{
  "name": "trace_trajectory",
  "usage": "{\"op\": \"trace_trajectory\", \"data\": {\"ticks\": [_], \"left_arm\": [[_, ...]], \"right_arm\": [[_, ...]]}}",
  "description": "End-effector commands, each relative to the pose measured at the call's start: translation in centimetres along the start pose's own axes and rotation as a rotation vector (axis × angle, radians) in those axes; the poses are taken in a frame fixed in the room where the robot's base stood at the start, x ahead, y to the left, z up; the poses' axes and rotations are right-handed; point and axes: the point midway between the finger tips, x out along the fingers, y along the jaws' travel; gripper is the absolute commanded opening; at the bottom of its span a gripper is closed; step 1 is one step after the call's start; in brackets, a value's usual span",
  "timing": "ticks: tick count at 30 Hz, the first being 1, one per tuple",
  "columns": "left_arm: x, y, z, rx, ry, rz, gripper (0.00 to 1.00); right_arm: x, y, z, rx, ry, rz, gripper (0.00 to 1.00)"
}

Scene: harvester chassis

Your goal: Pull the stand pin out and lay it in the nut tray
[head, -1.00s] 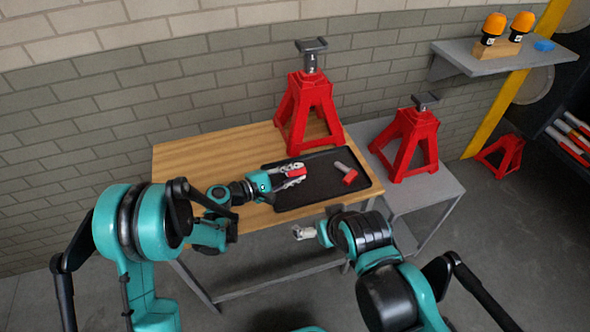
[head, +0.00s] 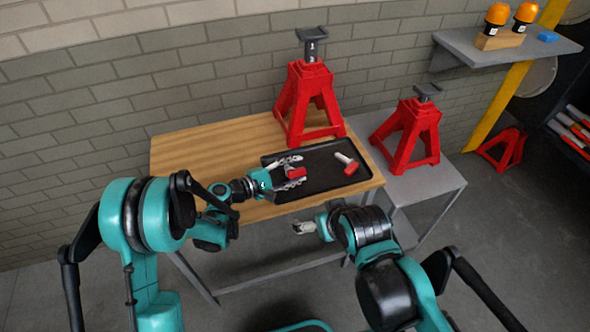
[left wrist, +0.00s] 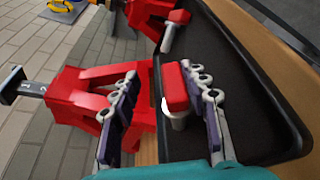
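A pin with a red head (head: 296,174) and a grey shank is at the left part of the black nut tray (head: 318,186). My left gripper (head: 293,174) is open over the tray, its fingers spread on either side of this pin. In the left wrist view the red head (left wrist: 176,88) is nearer the right finger; I cannot tell if they touch. A second red-headed pin (head: 348,164) lies at the tray's right part. The tall red stand (head: 306,98) stands behind the tray. My right gripper (head: 303,228) is below the table's front edge; its finger state is unclear.
The wooden table (head: 200,160) is bare at the left. A second red stand (head: 408,138) stands on a lower grey bench (head: 440,185) at right. A wall shelf (head: 500,52) holds orange-topped items. Another red stand (head: 497,148) is at far right.

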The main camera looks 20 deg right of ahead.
Motion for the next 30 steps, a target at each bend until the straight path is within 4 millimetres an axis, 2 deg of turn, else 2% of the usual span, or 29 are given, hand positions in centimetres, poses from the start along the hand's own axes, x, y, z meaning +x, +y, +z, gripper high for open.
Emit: {"op": "trace_trajectory", "data": {"ticks": [5,12,18,24,30], "left_arm": [[-1.7,0.1,-0.1,-0.001,0.003,0.002,0.44],[-7.0,0.1,-0.1,-0.002,0.004,0.004,0.44],[-10.5,0.1,-0.1,-0.001,0.002,0.002,0.44],[-11.9,0.0,0.0,-0.001,0.001,0.001,0.44],[-12.0,0.0,0.0,0.000,0.000,0.001,0.44]], "right_arm": [[0.0,0.0,0.0,0.000,0.000,0.000,0.98],[0.0,0.0,0.0,0.000,0.000,0.000,0.98],[0.0,0.0,0.0,0.000,0.000,0.000,0.98],[0.0,0.0,0.0,0.000,0.000,0.000,0.98],[0.0,0.0,0.0,0.000,0.000,0.000,0.98]]}}
